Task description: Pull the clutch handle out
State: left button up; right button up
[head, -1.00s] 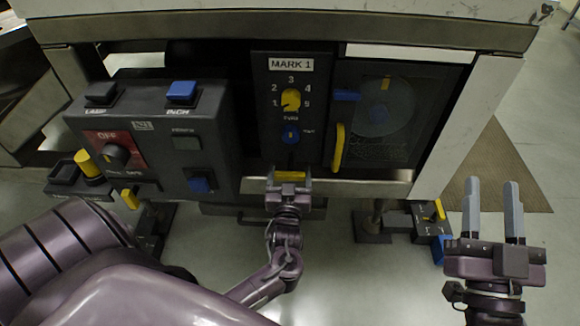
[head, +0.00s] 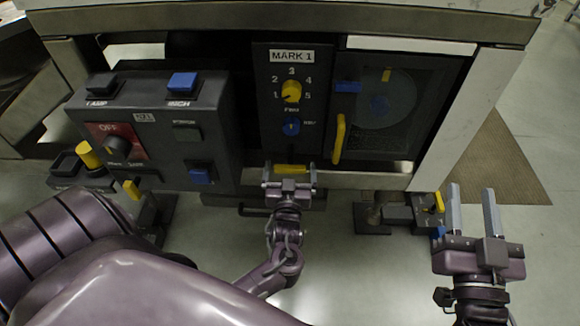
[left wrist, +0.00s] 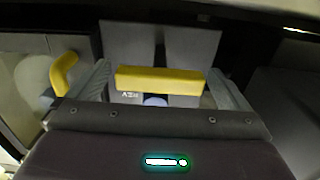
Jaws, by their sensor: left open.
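A yellow horizontal bar handle (head: 291,169), likely the clutch handle, sits at the bottom of the MARK 1 panel (head: 275,107). My left gripper (head: 289,174) is open at this bar, with one finger near each end. In the left wrist view the yellow bar (left wrist: 160,80) spans most of the gap between the open fingers (left wrist: 158,88). I cannot tell whether the fingers touch it. My right gripper (head: 472,208) is open and empty at the right, away from the panel.
A yellow vertical handle (head: 339,138) is on the dark door right of the panel. A yellow knob (head: 291,91) and a blue knob (head: 291,126) are above the bar. A grey control box (head: 150,130) stands at the left.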

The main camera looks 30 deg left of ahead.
pick_arm(q)
jog(key=shift+s+d, duration=0.2)
jog(key=shift+s, duration=0.05)
jog(key=p+v, duration=0.1)
jog(key=v, duration=0.6)
jog(key=shift+p, duration=0.35)
pick_arm(e)
notch_tip(320, 180, down, 13)
jog(key=s+g+h, duration=0.2)
jog(key=g, duration=0.4)
jog(key=shift+s+r, duration=0.2)
jog(key=shift+s, duration=0.05)
jog(key=shift+a, duration=0.1)
